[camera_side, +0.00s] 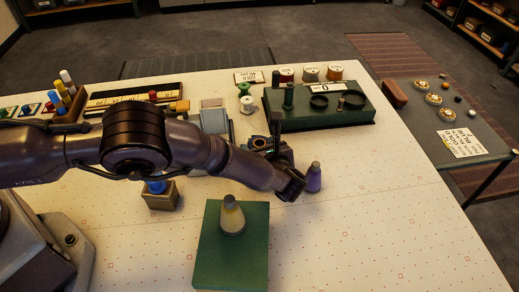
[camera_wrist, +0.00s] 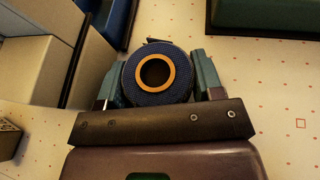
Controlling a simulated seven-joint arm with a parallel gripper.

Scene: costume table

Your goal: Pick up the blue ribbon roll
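The blue ribbon roll (camera_wrist: 134,88) is dark blue with an orange core. In the wrist view it lies between the two teal fingers of my gripper (camera_wrist: 157,78), one finger close along each side. I cannot tell whether the fingers press on it or only stand around it.
A green stand (camera_side: 345,110) with spools and rings lies behind. Pale boxes (camera_side: 213,118) stand left. A green block (camera_side: 231,262) bearing a grey-yellow cone (camera_side: 232,219) is in front. The table's right front is clear.

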